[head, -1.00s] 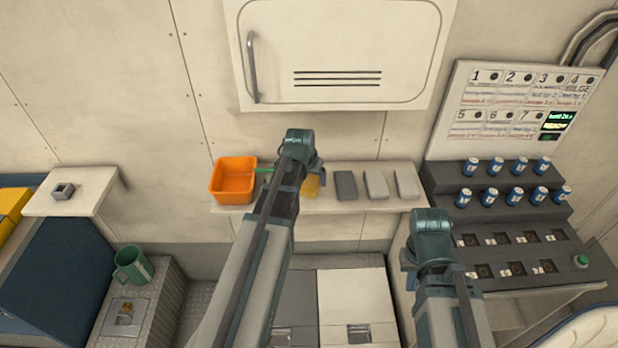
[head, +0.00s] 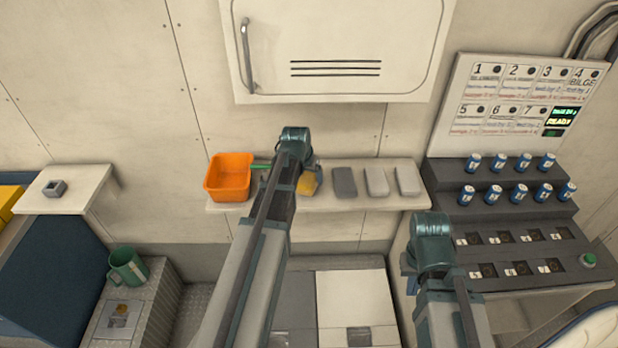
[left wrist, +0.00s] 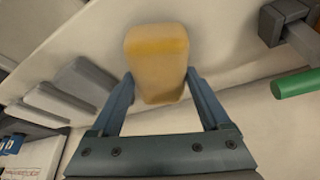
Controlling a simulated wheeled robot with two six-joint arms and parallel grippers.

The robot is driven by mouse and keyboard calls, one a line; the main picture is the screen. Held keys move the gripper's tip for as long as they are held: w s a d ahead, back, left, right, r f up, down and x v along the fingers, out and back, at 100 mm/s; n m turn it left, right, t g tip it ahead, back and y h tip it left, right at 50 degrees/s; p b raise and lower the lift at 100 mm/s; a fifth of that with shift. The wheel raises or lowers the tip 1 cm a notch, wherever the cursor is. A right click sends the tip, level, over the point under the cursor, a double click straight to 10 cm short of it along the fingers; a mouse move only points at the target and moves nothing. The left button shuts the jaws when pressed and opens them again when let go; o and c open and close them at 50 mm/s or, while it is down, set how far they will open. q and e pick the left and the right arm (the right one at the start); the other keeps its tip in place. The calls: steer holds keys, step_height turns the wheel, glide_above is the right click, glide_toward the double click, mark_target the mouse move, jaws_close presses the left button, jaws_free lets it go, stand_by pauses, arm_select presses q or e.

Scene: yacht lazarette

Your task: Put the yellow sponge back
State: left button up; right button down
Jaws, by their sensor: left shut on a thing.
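The yellow sponge (left wrist: 157,55) is between the two fingers of my left gripper (left wrist: 160,76) in the left wrist view. The gripper is shut on it. In the head view the sponge (head: 308,184) shows only in part beside my left arm, over the wall shelf (head: 330,203). It sits between the orange bin and the grey blocks. I cannot tell whether it touches the shelf. My left fingers are hidden behind my own arm in the head view. My right arm is at the lower right, but its gripper does not show.
An orange bin (head: 228,178) stands at the shelf's left end, with a green handle (head: 261,167) beside it. Dark grey (head: 344,182) and lighter grey blocks (head: 376,182) stand on the right. A cabinet (head: 335,50) hangs above. Blue-and-white cans stand on a stepped rack (head: 440,178).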

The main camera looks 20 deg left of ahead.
arm_select(q)
steer(key=shift+f, duration=0.2)
steer(key=o, duration=1)
steer(key=shift+o, duration=0.2)
steer(key=shift+r, duration=0.15)
steer(key=p+v, duration=1.1)
steer(key=v, duration=0.1)
